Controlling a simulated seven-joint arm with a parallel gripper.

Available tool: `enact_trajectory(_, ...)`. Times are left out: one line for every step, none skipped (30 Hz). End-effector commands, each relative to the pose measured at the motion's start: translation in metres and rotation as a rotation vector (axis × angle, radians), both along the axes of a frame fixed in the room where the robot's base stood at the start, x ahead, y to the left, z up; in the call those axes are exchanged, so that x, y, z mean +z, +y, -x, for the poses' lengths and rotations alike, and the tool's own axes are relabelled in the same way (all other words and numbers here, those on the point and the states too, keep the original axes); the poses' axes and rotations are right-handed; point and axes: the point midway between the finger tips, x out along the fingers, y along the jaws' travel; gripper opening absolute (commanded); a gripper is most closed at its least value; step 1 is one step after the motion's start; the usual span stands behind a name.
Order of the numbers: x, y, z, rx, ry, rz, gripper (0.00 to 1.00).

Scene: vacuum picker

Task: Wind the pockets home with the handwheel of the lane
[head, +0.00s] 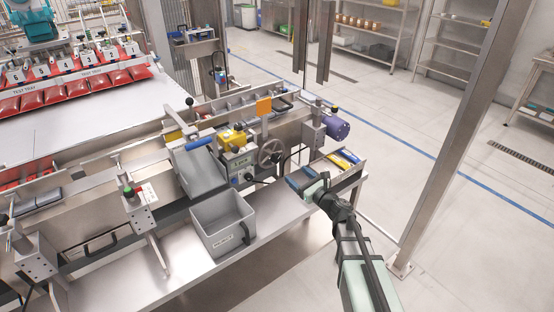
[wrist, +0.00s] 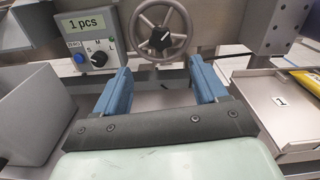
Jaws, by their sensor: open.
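The handwheel (head: 271,152) is a grey spoked wheel on the front of the lane's steel housing. In the wrist view the handwheel (wrist: 180,22) is at the top centre, with a dark pointed knob (wrist: 160,38) at its hub. My gripper (head: 304,178) is to the right of and in front of the wheel. In the wrist view its blue fingers (wrist: 161,78) are spread apart with nothing between them, below the wheel and not touching it. I cannot make out the lane's pockets clearly in either view.
Left of the wheel is a control box (wrist: 95,50) with a blue button, an S-M-L selector and a "1 pcs" display (wrist: 88,23). A grey bin (head: 222,222) stands on the bench below. A shallow tray (wrist: 262,103) lies to the right. A purple motor (head: 337,128) is behind.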

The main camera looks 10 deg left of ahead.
Motion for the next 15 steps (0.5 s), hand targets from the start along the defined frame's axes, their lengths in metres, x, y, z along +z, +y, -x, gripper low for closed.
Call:
enact_trajectory(0.000, 0.003, -0.004, 0.001, 0.000, 0.000, 0.72)
enact_trajectory(0.000, 0.005, -0.007, 0.001, 0.000, 0.000, 0.72)
enact_trajectory(0.000, 0.009, -0.010, 0.001, -0.001, -0.001, 0.72)
enact_trajectory(0.000, 0.012, -0.013, 0.002, -0.001, 0.000, 0.72)
enact_trajectory(0.000, 0.015, -0.017, 0.002, -0.001, 0.000, 0.72)
enact_trajectory(0.000, 0.020, -0.022, 0.002, -0.001, 0.000, 0.72)
enact_trajectory(0.000, 0.023, -0.026, 0.001, -0.001, 0.000, 0.72)
enact_trajectory(0.000, 0.027, -0.030, 0.000, -0.001, 0.000, 0.72)
enact_trajectory(0.000, 0.032, -0.035, 0.001, -0.002, 0.001, 0.72)
enact_trajectory(0.000, 0.036, -0.039, 0.001, -0.003, 0.000, 0.72)
enact_trajectory(0.000, 0.040, -0.042, 0.001, -0.003, 0.000, 0.72)
enact_trajectory(0.000, 0.045, -0.048, 0.000, -0.002, 0.001, 0.72)
enact_trajectory(0.000, 0.048, -0.052, 0.000, -0.002, 0.001, 0.72)
enact_trajectory(0.000, 0.052, -0.055, 0.000, -0.002, 0.001, 0.72)
enact_trajectory(0.000, 0.057, -0.060, 0.000, -0.002, 0.001, 0.72)
